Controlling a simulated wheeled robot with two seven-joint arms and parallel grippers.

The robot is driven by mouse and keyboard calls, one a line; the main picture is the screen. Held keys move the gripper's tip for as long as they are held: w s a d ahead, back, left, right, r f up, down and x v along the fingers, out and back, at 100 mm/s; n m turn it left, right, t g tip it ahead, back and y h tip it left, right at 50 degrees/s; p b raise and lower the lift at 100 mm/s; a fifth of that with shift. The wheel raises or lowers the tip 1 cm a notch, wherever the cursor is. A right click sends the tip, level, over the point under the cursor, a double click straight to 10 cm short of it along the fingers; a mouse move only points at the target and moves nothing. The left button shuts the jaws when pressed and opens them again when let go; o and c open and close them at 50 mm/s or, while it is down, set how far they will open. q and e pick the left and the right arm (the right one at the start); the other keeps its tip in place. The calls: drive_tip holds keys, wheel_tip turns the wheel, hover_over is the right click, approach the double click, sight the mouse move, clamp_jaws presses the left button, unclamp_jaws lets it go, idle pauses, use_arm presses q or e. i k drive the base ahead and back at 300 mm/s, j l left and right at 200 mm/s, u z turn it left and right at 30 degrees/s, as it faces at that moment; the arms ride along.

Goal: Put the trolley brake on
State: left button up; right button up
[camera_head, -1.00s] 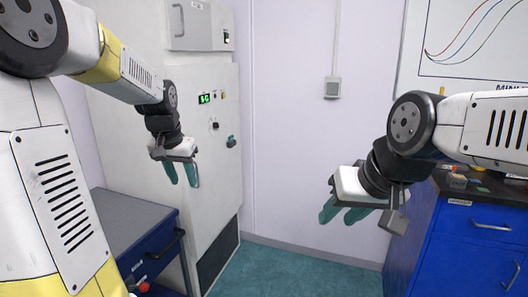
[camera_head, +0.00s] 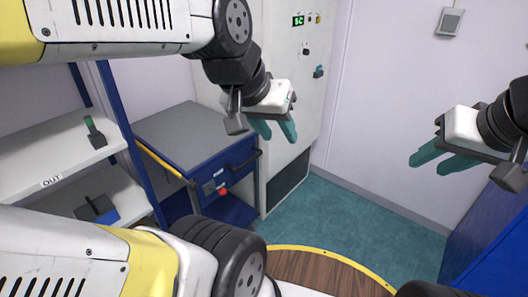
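The blue trolley with a grey top (camera_head: 195,135) stands left of centre, against the tall white cabinet. A small red knob (camera_head: 223,191) shows low on its front, below the drawer; I take it for the brake, but which position it is in I cannot tell. My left gripper (camera_head: 274,131) hangs in the air above and right of the trolley, its two teal fingers apart and empty. My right gripper (camera_head: 443,158) is in the air at the right, far from the trolley, its fingers apart and empty.
A shelf rack (camera_head: 60,150) with a blue post stands left of the trolley, holding a green-topped item (camera_head: 94,132) and a dark and blue item (camera_head: 97,209). The tall white cabinet (camera_head: 295,110) stands behind. A blue cabinet (camera_head: 490,240) is at the right. Teal floor (camera_head: 345,215) lies open between.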

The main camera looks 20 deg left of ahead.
sight(223, 191)
drive_tip(key=u, duration=1.25)
drive_tip(key=i+l, duration=0.15)
drive_tip(key=l, duration=0.2)
drive_tip(key=i+l, duration=0.15)
drive_tip(key=l, duration=0.2)
drive_tip(key=z, duration=0.05)
